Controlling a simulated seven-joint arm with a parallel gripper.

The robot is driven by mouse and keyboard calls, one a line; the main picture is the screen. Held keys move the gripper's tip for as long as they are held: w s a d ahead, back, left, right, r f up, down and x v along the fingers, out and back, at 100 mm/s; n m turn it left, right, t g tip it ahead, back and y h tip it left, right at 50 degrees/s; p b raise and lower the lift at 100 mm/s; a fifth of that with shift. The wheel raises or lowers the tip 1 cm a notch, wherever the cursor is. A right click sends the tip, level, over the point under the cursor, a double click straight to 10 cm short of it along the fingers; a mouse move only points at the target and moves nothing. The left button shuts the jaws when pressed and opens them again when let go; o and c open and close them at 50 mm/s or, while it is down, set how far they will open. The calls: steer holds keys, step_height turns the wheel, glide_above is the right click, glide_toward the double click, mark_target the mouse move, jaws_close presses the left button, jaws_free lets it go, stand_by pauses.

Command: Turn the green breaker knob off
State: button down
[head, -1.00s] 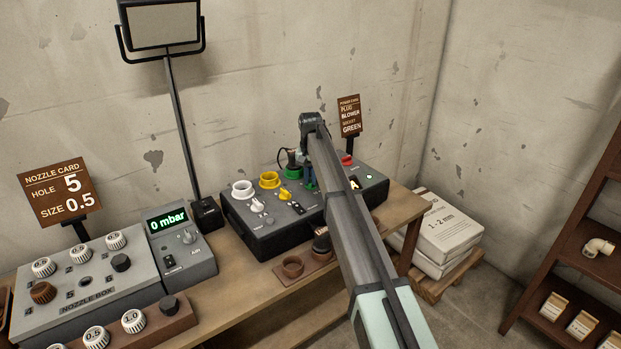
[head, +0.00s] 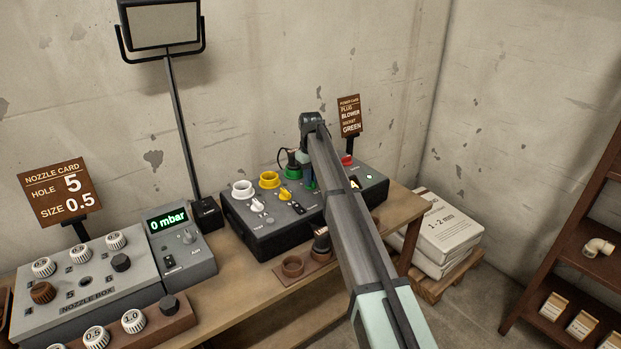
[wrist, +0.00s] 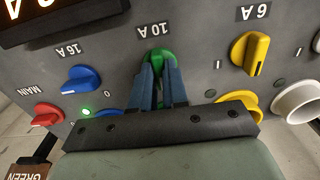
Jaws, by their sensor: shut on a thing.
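The green breaker knob (wrist: 159,56) is under the upside-down "10A" label on the grey power panel (wrist: 205,40) in the wrist view. My gripper (wrist: 161,75) has its two blue fingers on either side of the knob and is shut on it. The fingers cover much of the knob, so I cannot tell its setting. In the head view my gripper (head: 310,184) reaches down to the panel (head: 262,240), and my arm hides the green knob there.
A yellow knob (wrist: 251,52) is to the right of the green one in the wrist view, a blue knob (wrist: 82,80) and red main knob (wrist: 47,114) to the left. A green light (wrist: 84,112) glows by the red knob. White (wrist: 298,102) and yellow sockets (wrist: 238,99) lie close by.

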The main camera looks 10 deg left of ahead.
stand_by(0.4)
steer(key=c, duration=1.1)
jaws_free()
steer(key=shift+c, duration=0.2)
step_height(320, 180, up, 14)
steer(key=shift+f, duration=0.1)
